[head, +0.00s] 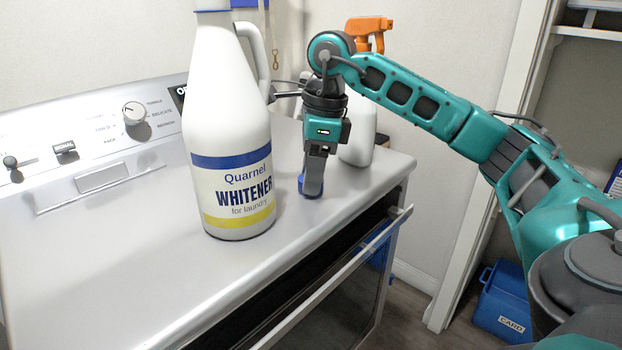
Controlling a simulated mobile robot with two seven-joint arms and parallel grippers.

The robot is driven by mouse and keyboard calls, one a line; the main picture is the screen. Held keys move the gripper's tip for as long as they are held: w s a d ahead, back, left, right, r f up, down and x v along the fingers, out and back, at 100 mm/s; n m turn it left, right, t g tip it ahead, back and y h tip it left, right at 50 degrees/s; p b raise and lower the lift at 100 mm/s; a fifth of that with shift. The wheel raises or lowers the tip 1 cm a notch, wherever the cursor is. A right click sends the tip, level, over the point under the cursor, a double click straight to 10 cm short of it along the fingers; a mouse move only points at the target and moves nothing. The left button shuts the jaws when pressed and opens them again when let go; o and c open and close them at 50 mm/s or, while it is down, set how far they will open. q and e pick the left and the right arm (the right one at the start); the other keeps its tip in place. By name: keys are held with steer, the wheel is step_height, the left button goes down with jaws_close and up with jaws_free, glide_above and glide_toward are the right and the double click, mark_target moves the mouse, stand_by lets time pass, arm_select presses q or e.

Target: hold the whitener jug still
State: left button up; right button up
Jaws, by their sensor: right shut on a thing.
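The whitener jug (228,130) is a large white bottle with a blue and yellow label. It stands upright on the washer top, left of the middle of the head view. Its side handle (258,55) faces right, and a blue part shows at its top, cut by the frame edge. My right gripper (312,178) points down just right of the jug, apart from its body in the picture. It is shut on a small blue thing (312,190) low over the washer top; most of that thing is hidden. My left gripper is not in view.
The washer (110,250) has a control panel with knobs at the back left. A spray bottle with an orange head (369,30) stands behind my right gripper. The washer's front edge has a handle bar (340,275). A blue bin marked CARD (503,300) is on the floor at right.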

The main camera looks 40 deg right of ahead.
steer(key=shift+r, duration=0.1)
step_height(320, 180, up, 10)
steer(key=p, duration=0.3)
